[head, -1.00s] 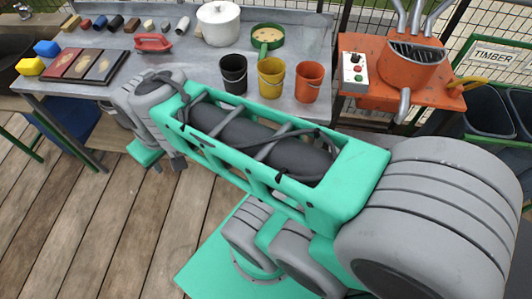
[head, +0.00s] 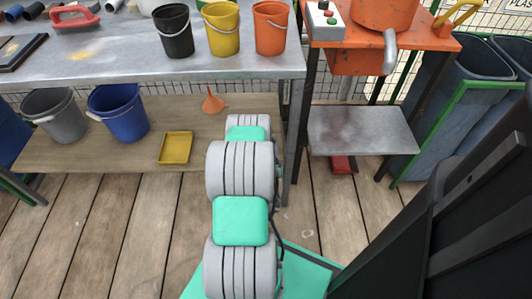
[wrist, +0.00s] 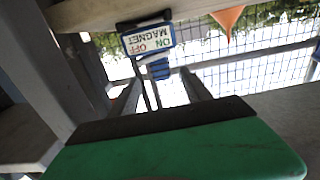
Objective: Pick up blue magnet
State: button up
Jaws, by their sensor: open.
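In the wrist view, which looks upside down, a blue-framed white plate (wrist: 149,38) reads ON, OFF and MAGNET. A small blue ribbed part (wrist: 158,69) shows just beyond it, and I take the two to be the blue magnet. My gripper (wrist: 161,88) is open, with its two grey fingers apart and the blue part seen between them at a distance. Nothing is held. In the head view my arm hides the gripper, and I cannot make out the magnet there.
An orange funnel (head: 213,101), yellow tray (head: 175,147), blue bucket (head: 119,112) and grey bucket (head: 54,115) stand on the lower shelf (head: 90,154). The metal table (head: 105,65) lies above it, with a table leg (head: 296,145) to the right. Open plank floor lies in front.

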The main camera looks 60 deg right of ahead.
jog(key=shift+d+f, duration=0.25)
jog(key=b+x, duration=0.1)
jog(key=x, duration=0.4)
jog(key=shift+w+a, duration=0.1)
jog(key=shift+x, duration=0.9)
jog(key=shift+r, duration=0.25)
jog(key=shift+c, duration=0.5)
grip_shut()
